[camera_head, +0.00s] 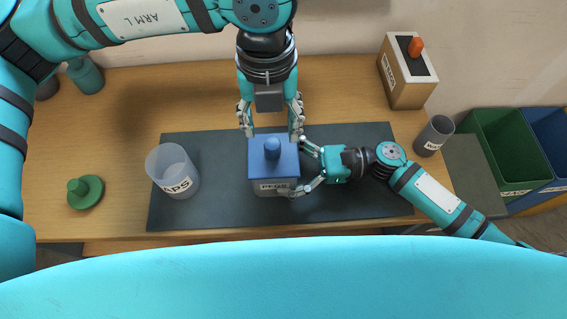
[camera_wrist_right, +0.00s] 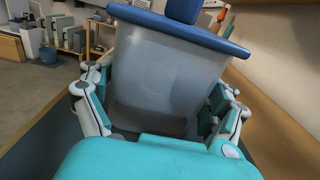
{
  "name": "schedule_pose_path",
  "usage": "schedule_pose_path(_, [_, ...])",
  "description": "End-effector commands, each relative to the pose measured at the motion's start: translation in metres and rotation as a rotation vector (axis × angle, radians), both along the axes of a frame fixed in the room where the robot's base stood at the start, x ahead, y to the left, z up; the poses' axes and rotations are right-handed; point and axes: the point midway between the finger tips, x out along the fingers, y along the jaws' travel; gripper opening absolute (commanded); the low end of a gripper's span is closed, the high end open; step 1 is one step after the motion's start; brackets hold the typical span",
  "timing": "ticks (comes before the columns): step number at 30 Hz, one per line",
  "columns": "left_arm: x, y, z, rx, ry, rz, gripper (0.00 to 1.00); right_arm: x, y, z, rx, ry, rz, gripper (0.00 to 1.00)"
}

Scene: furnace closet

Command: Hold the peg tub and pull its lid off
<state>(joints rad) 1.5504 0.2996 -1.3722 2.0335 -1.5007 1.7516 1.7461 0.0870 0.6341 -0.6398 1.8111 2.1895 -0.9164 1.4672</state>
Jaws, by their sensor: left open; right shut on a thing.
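The peg tub (camera_head: 272,187) stands on the dark mat, its body translucent with a label on the front. In the right wrist view the tub body (camera_wrist_right: 165,75) fills the middle. My right gripper (camera_head: 297,170) comes from the right, shut on the tub body below the lid. My left gripper (camera_head: 271,134) points down, open, its fingers apart around the back of the lid, above or behind the knob; contact cannot be told.
A translucent cup labelled CAPS (camera_head: 173,170) stands left on the mat (camera_head: 225,205). A green lid (camera_head: 86,192) lies on the table at far left. A switch box (camera_head: 406,72) and a grey cup (camera_head: 434,135) stand at right. Green and blue bins (camera_head: 508,150) are beyond the table's right edge.

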Motion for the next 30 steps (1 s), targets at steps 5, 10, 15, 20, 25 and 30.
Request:
schedule_pose_path(5, [0.000,0.000,-0.010,0.001,0.002,-0.009,0.50,0.000,0.000,0.000,0.000,0.000,-0.001,0.49])
schedule_pose_path(10, [0.000,0.000,-0.031,0.001,0.003,-0.007,0.50,0.001,0.000,0.000,0.000,0.000,-0.001,0.49])
schedule_pose_path(15, [0.000,0.000,-0.052,0.001,0.003,-0.007,0.50,0.001,0.000,0.000,0.000,0.000,-0.001,0.49])
schedule_pose_path(20, [0.000,0.000,-0.065,0.000,0.002,-0.007,0.50,0.001,0.000,0.000,0.000,0.000,-0.001,0.49])
schedule_pose_path(25, [0.000,0.000,-0.071,0.000,0.001,-0.008,0.50,0.001,0.000,0.000,0.000,0.000,-0.001,0.49])
schedule_pose_path(30, [0.000,0.000,-0.071,0.000,0.000,-0.008,0.50,0.001,0.000,0.000,0.000,0.000,-0.001,0.49])
